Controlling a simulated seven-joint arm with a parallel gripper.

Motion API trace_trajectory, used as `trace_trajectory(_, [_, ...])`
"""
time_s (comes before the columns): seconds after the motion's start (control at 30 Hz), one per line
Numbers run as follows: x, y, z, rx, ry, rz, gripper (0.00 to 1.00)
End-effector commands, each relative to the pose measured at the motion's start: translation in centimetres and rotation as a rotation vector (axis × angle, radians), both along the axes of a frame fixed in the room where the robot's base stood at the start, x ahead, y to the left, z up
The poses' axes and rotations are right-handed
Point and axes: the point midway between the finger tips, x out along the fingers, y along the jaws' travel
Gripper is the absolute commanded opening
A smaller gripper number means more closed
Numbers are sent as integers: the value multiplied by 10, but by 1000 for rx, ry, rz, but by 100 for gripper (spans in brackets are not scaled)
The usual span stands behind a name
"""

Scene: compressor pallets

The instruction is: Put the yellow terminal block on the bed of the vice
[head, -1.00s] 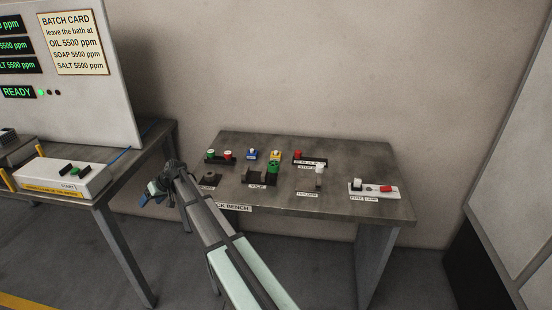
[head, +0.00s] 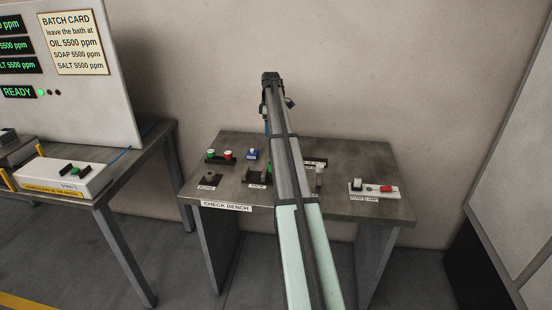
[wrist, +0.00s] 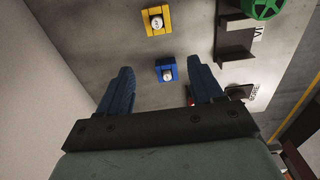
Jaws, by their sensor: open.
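The yellow terminal block (wrist: 159,21) lies on the bench near the top of the wrist view. In the head view my arm hides it. The vice (wrist: 236,53) is at the upper right of the wrist view, with dark upright jaws and a green handwheel (wrist: 262,8); its bed looks empty. In the head view part of the vice (head: 256,176) shows left of my arm. My gripper (wrist: 160,67) is open and empty above the bench, its fingers on either side of a blue block (wrist: 166,70) in the picture. The yellow block is beyond the fingertips.
A wall stands behind. A bath station (head: 65,180) is at the left.

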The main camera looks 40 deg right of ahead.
Motion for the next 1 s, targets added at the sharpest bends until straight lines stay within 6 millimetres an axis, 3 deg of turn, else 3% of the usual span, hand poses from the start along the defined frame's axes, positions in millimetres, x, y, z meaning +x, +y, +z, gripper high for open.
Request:
trace_trajectory(0.1, [-9,-18,7,-10,20,4,66])
trace_trajectory(0.27, [-12,-21,0,-11,27,6,66])
trace_trajectory(0.7, [-12,-20,-67,-10,25,5,66])
trace_trajectory(1.0, [-12,-21,-85,-11,24,5,66])
